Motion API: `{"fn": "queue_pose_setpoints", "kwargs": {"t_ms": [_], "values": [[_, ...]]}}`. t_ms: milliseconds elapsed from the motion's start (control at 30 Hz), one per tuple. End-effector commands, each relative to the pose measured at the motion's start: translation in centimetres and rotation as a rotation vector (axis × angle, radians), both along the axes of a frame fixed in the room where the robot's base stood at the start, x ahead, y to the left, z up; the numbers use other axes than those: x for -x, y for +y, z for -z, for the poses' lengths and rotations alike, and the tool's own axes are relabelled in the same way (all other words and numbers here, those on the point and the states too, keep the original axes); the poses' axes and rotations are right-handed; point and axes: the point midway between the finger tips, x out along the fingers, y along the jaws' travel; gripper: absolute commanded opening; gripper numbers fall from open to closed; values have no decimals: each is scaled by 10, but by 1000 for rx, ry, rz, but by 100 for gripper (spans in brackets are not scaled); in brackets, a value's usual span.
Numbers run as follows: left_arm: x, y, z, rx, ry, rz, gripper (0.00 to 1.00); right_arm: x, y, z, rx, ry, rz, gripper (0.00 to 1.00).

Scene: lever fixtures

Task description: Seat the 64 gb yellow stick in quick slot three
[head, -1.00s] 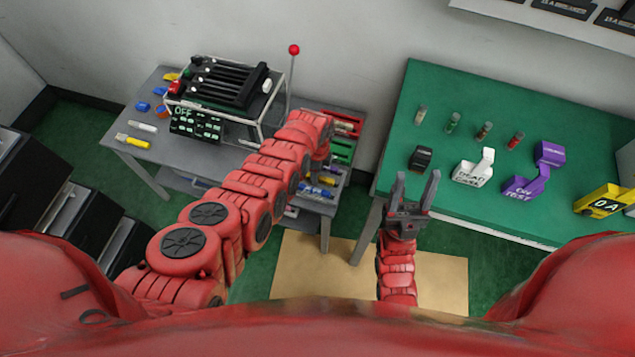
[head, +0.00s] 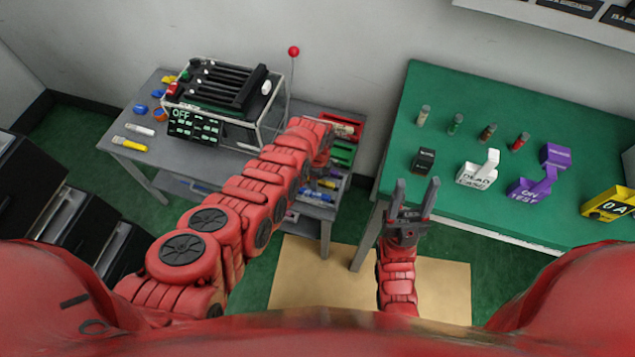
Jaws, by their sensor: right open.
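A stick with a yellow end (head: 131,144) lies on the front left of the grey table; its capacity marking is too small to read. Another yellow piece (head: 169,79) lies at the table's back left. My right gripper (head: 416,184) is open and empty, in front of the green table's left edge. My left arm reaches toward the grey table's right end; its gripper is hidden.
A white stick (head: 140,130) and blue pieces (head: 141,109) lie near the yellow-ended stick. Coloured bins (head: 342,152) are at the grey table's right end. The green table (head: 440,90) holds several vials, a white holder (head: 478,171) and a purple holder (head: 525,188).

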Motion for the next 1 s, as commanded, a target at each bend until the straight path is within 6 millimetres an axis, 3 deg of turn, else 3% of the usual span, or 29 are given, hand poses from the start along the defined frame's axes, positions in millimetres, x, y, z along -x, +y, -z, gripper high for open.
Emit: {"fn": "queue_pose_setpoints", "kwargs": {"t_ms": [133,433,1000], "values": [[0,0,0,0,0,0,55,0,0,0,0,0,0,54],[0,0,0,0,-1,0,1,0,0,0,0,0,0,54],[0,0,-5,1,-2,0,0,0,0,-4,0,0,0,54]]}}
